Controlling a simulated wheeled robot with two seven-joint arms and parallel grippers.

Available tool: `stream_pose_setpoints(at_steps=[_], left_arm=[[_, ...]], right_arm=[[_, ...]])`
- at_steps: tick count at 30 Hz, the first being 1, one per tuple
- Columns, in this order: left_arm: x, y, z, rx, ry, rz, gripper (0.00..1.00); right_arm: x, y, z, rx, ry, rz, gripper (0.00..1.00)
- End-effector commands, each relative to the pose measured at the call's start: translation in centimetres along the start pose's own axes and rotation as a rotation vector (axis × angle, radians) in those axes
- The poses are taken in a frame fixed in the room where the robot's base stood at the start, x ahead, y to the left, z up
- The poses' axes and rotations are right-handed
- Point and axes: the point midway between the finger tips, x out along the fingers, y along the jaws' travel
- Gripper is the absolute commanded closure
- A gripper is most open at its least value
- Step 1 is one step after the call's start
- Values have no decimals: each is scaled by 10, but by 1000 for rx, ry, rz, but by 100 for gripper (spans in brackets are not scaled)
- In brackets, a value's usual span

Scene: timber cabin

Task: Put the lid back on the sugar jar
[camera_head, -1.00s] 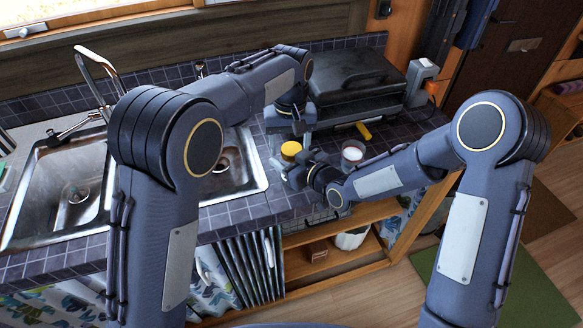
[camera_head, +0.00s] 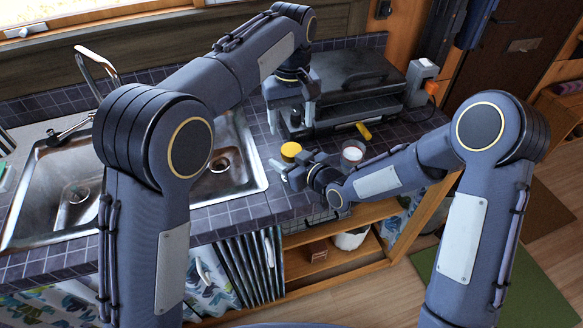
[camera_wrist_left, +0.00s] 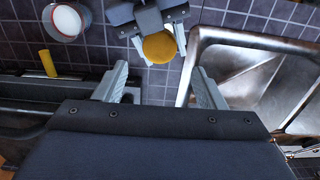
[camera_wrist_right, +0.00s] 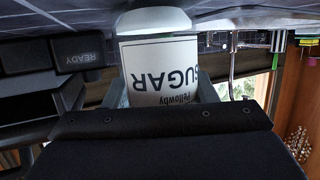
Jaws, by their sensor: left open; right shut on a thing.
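The white sugar jar (camera_wrist_right: 160,72) fills the right wrist view, its SUGAR label upside down in that picture. My right gripper (camera_head: 284,172) is shut around the jar, with a finger on each side. The round yellow lid (camera_head: 290,149) shows at the top of the jar, and also in the left wrist view (camera_wrist_left: 159,47) beside the right gripper's fingers. It looks seated on the jar, but its seam is hidden. My left gripper (camera_head: 291,116) is open and empty above the lid, with a clear gap between them.
An open container with white contents (camera_head: 353,153) stands to the right. A small yellow object (camera_head: 364,131) lies near the black grill (camera_head: 345,85) behind. The steel sink (camera_head: 255,165) is to the left. The counter's front edge is close to the right gripper.

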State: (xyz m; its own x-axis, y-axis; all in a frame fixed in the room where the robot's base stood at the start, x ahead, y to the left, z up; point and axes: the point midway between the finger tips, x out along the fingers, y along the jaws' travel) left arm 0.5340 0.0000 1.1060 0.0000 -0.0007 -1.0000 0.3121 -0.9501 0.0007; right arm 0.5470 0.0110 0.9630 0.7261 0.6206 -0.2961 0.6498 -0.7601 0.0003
Motion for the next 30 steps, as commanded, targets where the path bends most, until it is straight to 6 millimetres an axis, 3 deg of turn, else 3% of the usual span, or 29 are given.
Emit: stream_pose_setpoints(at_steps=[8,21,30], left_arm=[[5,0,0,3,-1,-2,36],[67,0,0,3,-1,-3,36],[81,0,0,3,0,-1,36]], right_arm=[[0,0,0,0,1,0,100],[0,0,0,0,1,0,100],[0,0,0,0,1,0,100]])
